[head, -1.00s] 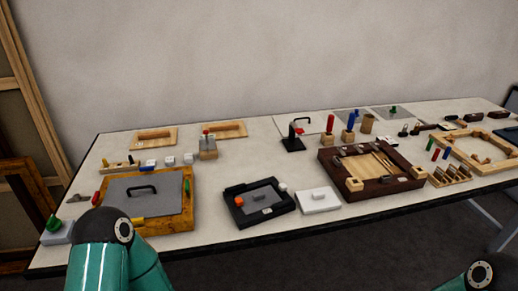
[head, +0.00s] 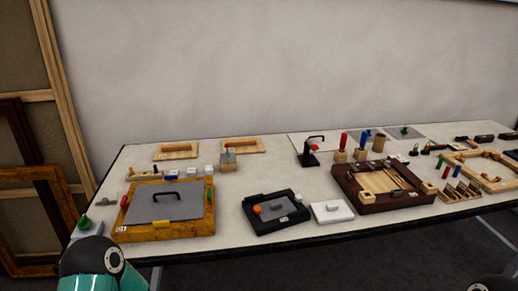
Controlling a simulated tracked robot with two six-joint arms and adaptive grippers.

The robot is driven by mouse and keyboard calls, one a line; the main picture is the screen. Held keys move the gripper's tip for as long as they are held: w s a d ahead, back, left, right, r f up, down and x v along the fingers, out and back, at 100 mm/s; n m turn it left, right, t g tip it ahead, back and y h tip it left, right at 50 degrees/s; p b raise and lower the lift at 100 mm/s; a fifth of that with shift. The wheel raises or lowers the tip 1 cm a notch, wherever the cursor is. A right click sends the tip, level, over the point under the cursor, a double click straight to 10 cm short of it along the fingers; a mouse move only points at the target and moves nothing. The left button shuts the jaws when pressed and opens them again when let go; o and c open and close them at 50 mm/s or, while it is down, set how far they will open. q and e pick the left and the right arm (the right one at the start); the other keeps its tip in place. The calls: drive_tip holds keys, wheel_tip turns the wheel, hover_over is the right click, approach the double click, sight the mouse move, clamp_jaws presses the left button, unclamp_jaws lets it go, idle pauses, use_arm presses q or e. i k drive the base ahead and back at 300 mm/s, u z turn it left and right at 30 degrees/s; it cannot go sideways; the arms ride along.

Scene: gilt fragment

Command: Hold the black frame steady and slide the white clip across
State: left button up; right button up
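The black frame (head: 262,228) lies flat on the table near its front edge, around a grey panel. An orange piece (head: 257,209) sits at its left inner side. A small white piece (head: 298,197) sits at its right side and may be the white clip; it is too small to tell. A white block with a grey top piece (head: 332,211) lies just right of the frame. Only teal and black parts of my arms show along the bottom edge. Neither gripper is in view, and nothing of mine touches the frame.
An amber wooden frame with a grey panel and black handle (head: 163,207) lies to the left. A dark brown frame (head: 384,198) with light wood blocks lies to the right. A black stand (head: 309,158) stands behind. A narrow bare strip of table (head: 228,212) separates the amber and black frames.

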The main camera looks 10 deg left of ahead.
sight(299, 199)
drive_tip(key=i, duration=0.85)
drive_tip(key=z, duration=0.05)
